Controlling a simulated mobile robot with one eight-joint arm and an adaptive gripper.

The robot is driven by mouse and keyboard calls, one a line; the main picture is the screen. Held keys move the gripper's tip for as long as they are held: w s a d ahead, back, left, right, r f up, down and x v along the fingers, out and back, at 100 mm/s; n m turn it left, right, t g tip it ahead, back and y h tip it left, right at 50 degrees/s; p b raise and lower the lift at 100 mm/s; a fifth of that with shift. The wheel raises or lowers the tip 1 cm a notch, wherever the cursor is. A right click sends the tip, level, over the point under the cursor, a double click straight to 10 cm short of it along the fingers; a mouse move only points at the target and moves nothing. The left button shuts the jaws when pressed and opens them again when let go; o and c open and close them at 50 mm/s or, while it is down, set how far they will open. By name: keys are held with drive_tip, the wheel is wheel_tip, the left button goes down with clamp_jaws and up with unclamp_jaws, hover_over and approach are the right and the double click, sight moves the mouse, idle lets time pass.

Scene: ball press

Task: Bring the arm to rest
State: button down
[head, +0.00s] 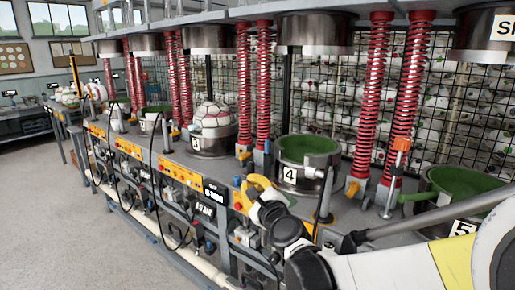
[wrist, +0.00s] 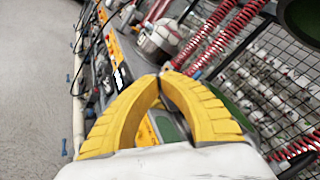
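My gripper (head: 256,188) has yellow fingers and is over the front edge of the press bench, left of the press marked 4. In the wrist view, the two ribbed fingers of my gripper (wrist: 161,77) meet at their tips. They are shut with nothing held between them. My white and dark arm reaches in from the lower right of the head view. A white ball with red seams (head: 213,118) sits in the press marked 3, apart from the gripper. The ball (wrist: 160,38) also shows beyond the fingertips in the wrist view.
Green-lined press cups marked 4 (head: 308,152) and 5 (head: 462,182) stand near my arm. Red springs (head: 405,90) and upper press heads (head: 316,34) rise above the bench. A wire cage (head: 340,100) of balls is behind. The grey floor (head: 50,220) at left is clear.

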drive_tip(key=s+d+f+n+g+h, duration=0.2)
drive_tip(key=s+d+f+n+g, duration=0.1)
drive_tip(key=s+d+n, duration=0.4)
drive_tip(key=s+d+f+n+g+h, duration=0.2)
drive_tip(key=s+d+n, duration=0.5)
drive_tip(key=s, duration=0.7)
drive_tip(key=s+d+f+n+g+h, duration=0.2)
drive_tip(key=s+d+f+n+g, duration=0.2)
drive_tip(key=s, duration=0.6)
drive_tip(key=d+f+n, duration=0.2)
drive_tip(key=d+n, duration=0.1)
drive_tip(key=n, duration=0.1)
drive_tip(key=shift+s+f+g, duration=0.25)
drive_tip(key=shift+s+g, duration=0.05)
drive_tip(key=shift+s, duration=0.05)
